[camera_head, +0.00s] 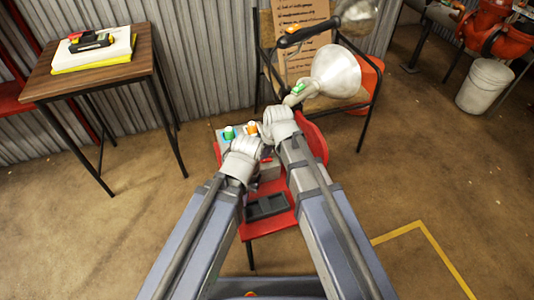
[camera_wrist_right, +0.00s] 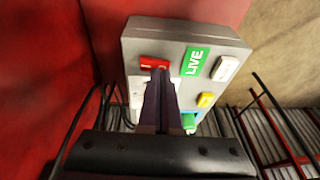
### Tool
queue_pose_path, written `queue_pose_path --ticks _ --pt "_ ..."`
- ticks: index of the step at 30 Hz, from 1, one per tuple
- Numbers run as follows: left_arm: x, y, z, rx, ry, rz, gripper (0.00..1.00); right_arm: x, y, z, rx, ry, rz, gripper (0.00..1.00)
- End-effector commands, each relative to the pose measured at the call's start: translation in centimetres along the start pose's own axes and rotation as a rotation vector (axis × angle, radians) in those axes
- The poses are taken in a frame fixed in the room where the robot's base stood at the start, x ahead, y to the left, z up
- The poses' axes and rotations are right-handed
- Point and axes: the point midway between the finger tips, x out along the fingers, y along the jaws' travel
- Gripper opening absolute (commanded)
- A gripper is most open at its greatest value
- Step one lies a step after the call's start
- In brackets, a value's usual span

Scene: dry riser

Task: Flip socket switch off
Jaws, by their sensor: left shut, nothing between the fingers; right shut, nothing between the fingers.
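In the right wrist view a grey box (camera_wrist_right: 145,38) carries a red switch (camera_wrist_right: 152,62) above a white socket plate (camera_wrist_right: 136,92), which my fingers partly hide. A green LIVE label (camera_wrist_right: 194,62) is beside the switch. My right gripper (camera_wrist_right: 160,72) is shut and empty, its tips at the lower edge of the red switch; I cannot tell whether they touch. In the head view my right gripper (camera_head: 271,139) and my left gripper (camera_head: 263,152) are close together over the box, hiding most of it. The left one is shut and empty.
The box also has white (camera_wrist_right: 226,68), yellow (camera_wrist_right: 206,99) and green (camera_wrist_right: 188,121) controls. A lamp (camera_head: 335,72) and chair are behind.

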Motion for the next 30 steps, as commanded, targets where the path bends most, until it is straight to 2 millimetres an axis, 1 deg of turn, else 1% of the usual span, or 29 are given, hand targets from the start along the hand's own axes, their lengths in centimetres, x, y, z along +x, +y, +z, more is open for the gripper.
queue_pose_path --ticks 1,12,17,30 --pt "0.4 0.1 0.0 0.001 0.0 0.0 0.0 0.3 0.0 0.1 0.0 0.0 0.0 0.0" --pt "0.4 0.1 0.0 0.001 0.0 0.001 0.0 0.4 -0.1 0.1 -0.002 -0.001 0.006 0.0" --pt "1.3 0.2 -0.1 0.002 0.001 0.002 0.0 1.3 -0.6 0.4 -0.032 -0.003 0.095 0.0" --pt "1.1 0.1 -0.1 0.002 0.001 0.002 0.0 1.1 0.0 0.5 -0.028 -0.009 0.108 0.0"
